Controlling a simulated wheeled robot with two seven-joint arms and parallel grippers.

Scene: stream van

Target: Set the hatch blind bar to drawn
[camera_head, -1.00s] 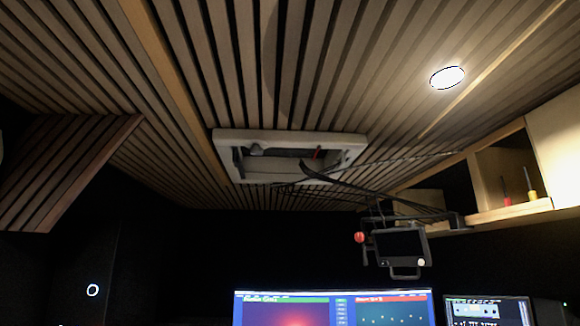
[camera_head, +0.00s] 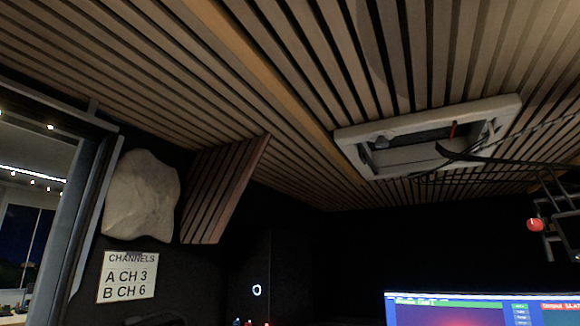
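The roof hatch (camera_head: 375,134) is a white rectangular frame set in the slatted wooden ceiling, right of centre in the head view. Inside its opening is a dark strip (camera_head: 418,135), which may be the blind or its bar; I cannot tell which. A small red piece (camera_head: 453,130) stands near the right end of the opening. A black cable passes in front of the frame's right part. Neither of my grippers is in view.
A monitor (camera_head: 450,310) is at the bottom right, and a red ball (camera_head: 535,225) on a bracket hangs right of the hatch. A slatted panel (camera_head: 222,190), a pale rock-like pad (camera_head: 142,197), a channels sign (camera_head: 128,277) and a window or door frame (camera_head: 95,190) are at left.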

